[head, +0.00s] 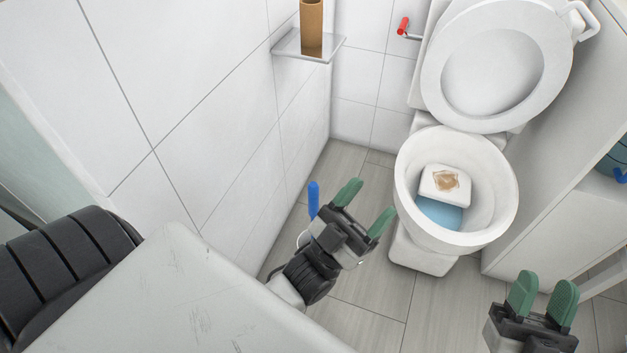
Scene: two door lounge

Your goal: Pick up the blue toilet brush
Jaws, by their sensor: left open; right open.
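The blue toilet brush (313,197) stands upright on the floor by the left wall. Only its blue handle shows clearly; its lower part is hidden behind my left gripper, where a bit of a white rim shows. My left gripper (366,206), with green fingers, is open and empty. In the picture it lies just right of the handle, and its fingers point up and right, away from it. I cannot tell whether its body touches the brush. My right gripper (543,293) is open and empty at the lower right, far from the brush.
The white toilet (408,180) stands right of the brush with its lid (440,75) up. A white block with a brown stain sits in its bowl. A glass shelf (290,45) with a cardboard tube (312,28) juts from the left wall. A white cabinet (550,165) is right.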

